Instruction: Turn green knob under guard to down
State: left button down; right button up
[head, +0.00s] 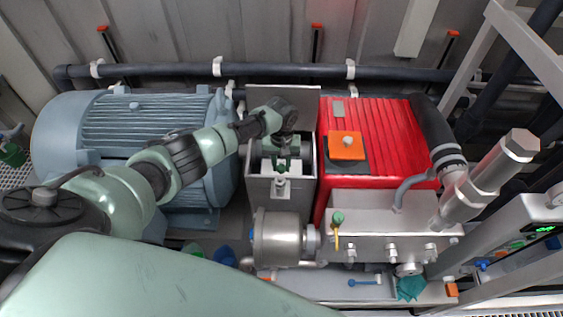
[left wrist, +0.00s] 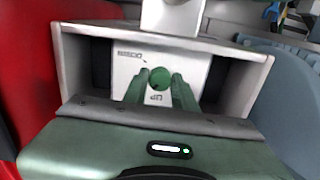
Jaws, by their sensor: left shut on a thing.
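The green knob (left wrist: 160,76) sits on a white label panel (left wrist: 126,64) inside an open-fronted metal guard box (left wrist: 226,50). The panel carries the words DOWN and UP, upside down in the left wrist view. My left gripper (left wrist: 159,84) reaches into the box and is shut on the knob, one green finger on each side. Which way the knob points is not clear. In the head view my left gripper (head: 283,148) is inside the grey guard box (head: 306,185), and the knob is hidden or too small to tell. My right gripper is out of view.
A blue-grey motor (head: 140,125) stands left of the box. A red ribbed housing (head: 385,130) with an orange block (head: 346,146) is close on its right. Another green knob (head: 338,217) stands on the metal manifold (head: 385,215). A dark pipe (head: 290,70) runs behind.

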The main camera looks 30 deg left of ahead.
aim_at(281, 166)
pick_arm(q)
jog(key=m, duration=0.4)
jog(key=shift+m, duration=0.3)
jog(key=m, duration=0.3)
jog(key=shift+m, duration=0.4)
jog(key=m, duration=0.8)
jog(key=shift+m, duration=0.4)
jog(key=c, duration=1.1)
grip_release()
jog(key=shift+r+b, duration=0.4)
jog(key=shift+r, duration=3.55)
